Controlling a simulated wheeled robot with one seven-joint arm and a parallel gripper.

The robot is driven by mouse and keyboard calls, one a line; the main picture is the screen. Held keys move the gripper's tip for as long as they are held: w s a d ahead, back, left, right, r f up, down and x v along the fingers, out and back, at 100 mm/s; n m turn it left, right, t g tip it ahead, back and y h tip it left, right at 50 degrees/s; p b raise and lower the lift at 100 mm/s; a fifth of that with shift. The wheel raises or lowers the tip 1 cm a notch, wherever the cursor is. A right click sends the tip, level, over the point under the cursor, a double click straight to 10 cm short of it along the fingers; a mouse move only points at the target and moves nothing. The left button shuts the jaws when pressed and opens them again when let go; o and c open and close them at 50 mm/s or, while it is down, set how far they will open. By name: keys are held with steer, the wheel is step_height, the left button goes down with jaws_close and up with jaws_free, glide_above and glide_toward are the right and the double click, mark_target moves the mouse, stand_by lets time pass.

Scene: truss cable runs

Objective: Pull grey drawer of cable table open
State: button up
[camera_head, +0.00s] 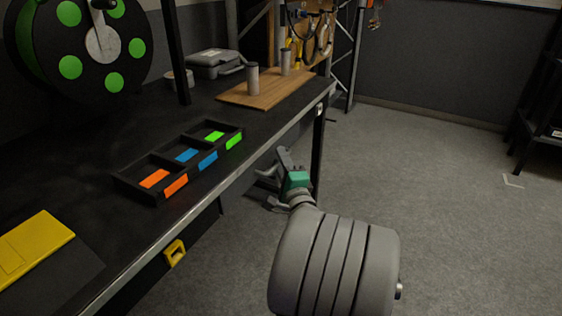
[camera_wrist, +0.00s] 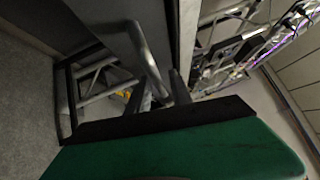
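The cable table (camera_head: 85,130) has a dark top, with its drawer fronts below the front edge mostly in shadow. My gripper (camera_head: 268,188), with a green body, is below the table's front edge near its far end. The wrist view shows its two grey fingers (camera_wrist: 162,92) apart. A bent grey bar (camera_wrist: 148,55), apparently the grey drawer's handle, comes down close to the fingers. I cannot tell whether they touch it. The grey drawer's face is not clearly seen, and I see no clear opening gap.
A yellow handle (camera_head: 175,253) projects under the table nearer to me. A black tray (camera_head: 133,186) with coloured labels, a yellow box (camera_head: 35,246), a wooden board (camera_head: 265,98) and a cable reel (camera_head: 85,45) are on the table. Floor (camera_head: 440,190) on the right is clear.

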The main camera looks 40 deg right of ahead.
jaws_close()
stand_by(1.1)
